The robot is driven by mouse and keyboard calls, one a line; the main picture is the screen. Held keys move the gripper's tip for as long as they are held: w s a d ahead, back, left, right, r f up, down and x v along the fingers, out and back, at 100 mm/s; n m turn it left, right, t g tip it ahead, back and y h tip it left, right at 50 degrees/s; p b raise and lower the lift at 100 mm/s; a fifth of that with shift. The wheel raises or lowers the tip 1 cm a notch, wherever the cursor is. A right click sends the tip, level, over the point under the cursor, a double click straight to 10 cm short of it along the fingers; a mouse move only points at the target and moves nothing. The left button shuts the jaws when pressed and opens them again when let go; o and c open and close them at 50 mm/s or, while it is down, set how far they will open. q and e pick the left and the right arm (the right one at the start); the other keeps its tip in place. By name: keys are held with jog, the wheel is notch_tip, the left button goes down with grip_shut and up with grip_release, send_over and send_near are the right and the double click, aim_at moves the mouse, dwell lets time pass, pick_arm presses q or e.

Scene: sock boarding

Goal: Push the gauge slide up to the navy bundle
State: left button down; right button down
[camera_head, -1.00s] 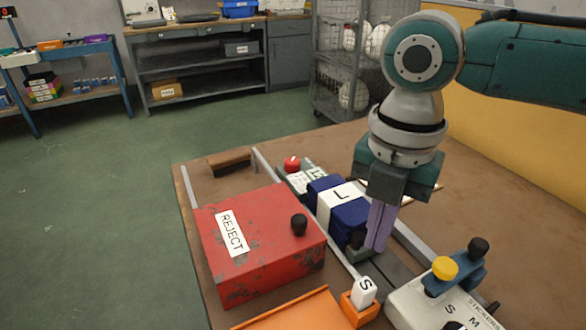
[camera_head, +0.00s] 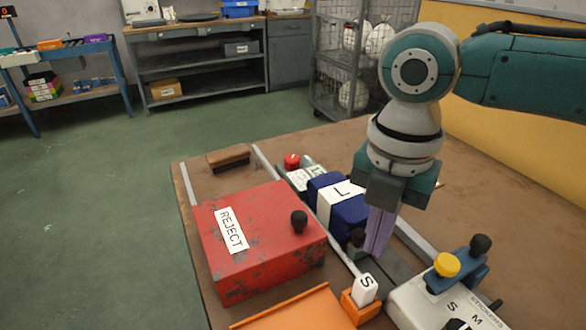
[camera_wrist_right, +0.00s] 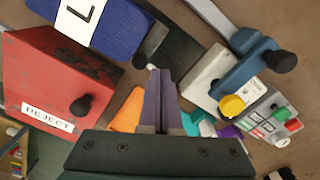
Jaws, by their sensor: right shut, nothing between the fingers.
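The navy bundle (camera_head: 328,192) with a white band marked L lies in the channel between two metal rails. It also shows at the top of the right wrist view (camera_wrist_right: 122,30). The gauge slide, a dark block with a black knob (camera_head: 357,238), stands at the bundle's near end; in the right wrist view its dark plate (camera_wrist_right: 176,52) is close against the bundle, and I cannot tell if they touch. My right gripper (camera_head: 376,252) is shut and empty, its purple fingers pointing down just right of the knob. Contact with the slide is unclear. My left gripper is out of view.
A red REJECT box (camera_head: 265,245) with a black knob stands left of the channel. An orange holder with an S tag (camera_head: 365,290) is in front. A sticker station (camera_head: 440,300) with a blue lever is at right. A red button (camera_head: 292,162) is beyond the bundle.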

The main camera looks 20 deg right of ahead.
jog(key=shift+w, duration=0.15)
dwell(0.4)
jog(key=shift+w+b, duration=0.3)
jog(key=shift+b, duration=0.05)
jog(key=shift+s, duration=0.1)
jog(key=shift+w, duration=0.2)
dwell(0.6)
jog(key=shift+s+r+p, duration=0.1)
jog(key=shift+s+p, duration=0.2)
jog(key=shift+p, duration=0.65)
jog(key=shift+s, duration=0.2)
